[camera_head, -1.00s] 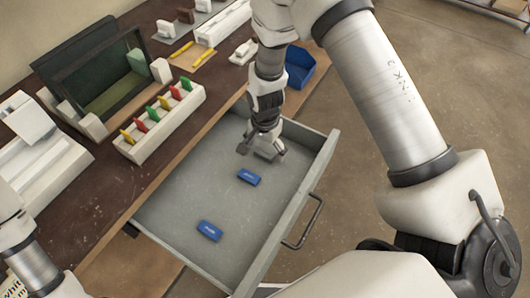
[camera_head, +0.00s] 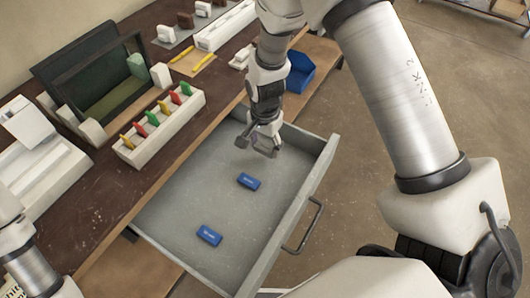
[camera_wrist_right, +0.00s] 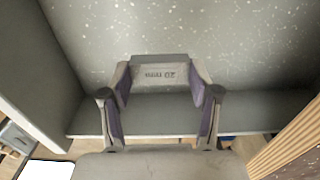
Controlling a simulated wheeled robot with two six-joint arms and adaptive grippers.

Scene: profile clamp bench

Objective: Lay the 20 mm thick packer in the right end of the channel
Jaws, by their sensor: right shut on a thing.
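My right gripper (camera_head: 257,147) is over the far end of the open grey drawer (camera_head: 190,215). In the right wrist view it (camera_wrist_right: 160,100) is shut on a grey packer (camera_wrist_right: 160,77) marked "20 mm", seen upside down between the two fingers. The packer is mostly hidden in the head view. A long pale rail (camera_head: 226,25) lies on the bench at the top; it may be the channel, but its inside is too small to make out. Only a link of my left arm shows at the lower left; its gripper is out of view.
Two blue blocks (camera_head: 249,181) (camera_head: 209,235) lie on the drawer floor. A white rack (camera_head: 160,125) with coloured tabs stands on the bench beside the drawer. A dark-framed box (camera_head: 105,85) is behind it. A blue bin (camera_head: 299,72) sits past the drawer's far end.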

